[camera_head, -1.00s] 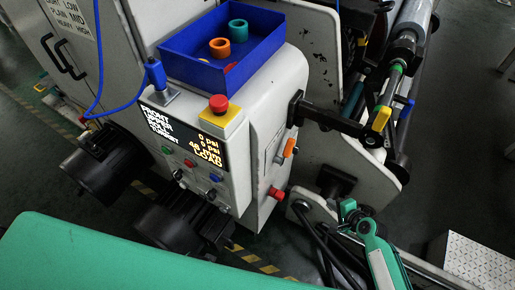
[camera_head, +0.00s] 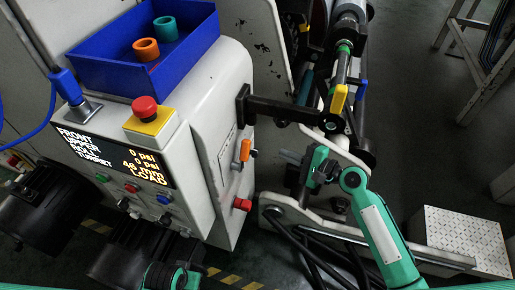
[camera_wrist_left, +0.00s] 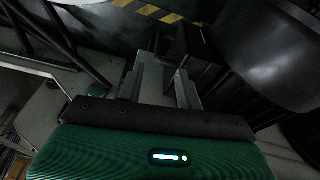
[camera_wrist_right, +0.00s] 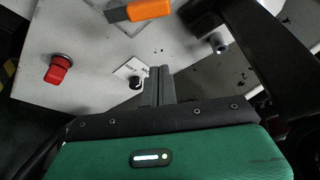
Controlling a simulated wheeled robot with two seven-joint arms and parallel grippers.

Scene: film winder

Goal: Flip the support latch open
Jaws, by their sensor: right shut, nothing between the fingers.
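A black support arm (camera_head: 285,110) reaches from the machine's side to the end of the roller. A yellow handle (camera_head: 338,98) stands at that end; I cannot tell for certain which part is the support latch. My right gripper (camera_head: 288,156) is below the black arm, apart from it, fingers pointing left toward the machine's side. In the right wrist view its fingers (camera_wrist_right: 158,86) are together and empty, with the black arm (camera_wrist_right: 275,60) to their right. My left gripper (camera_wrist_left: 160,82) has its fingers apart with nothing between them, above the floor.
An orange handle (camera_head: 245,150) and a red knob (camera_head: 242,204) stick out of the machine's side, left of my right gripper. The orange handle also shows in the right wrist view (camera_wrist_right: 150,9). A blue bin (camera_head: 110,75) with rings sits on top. A white step (camera_head: 460,238) stands right.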

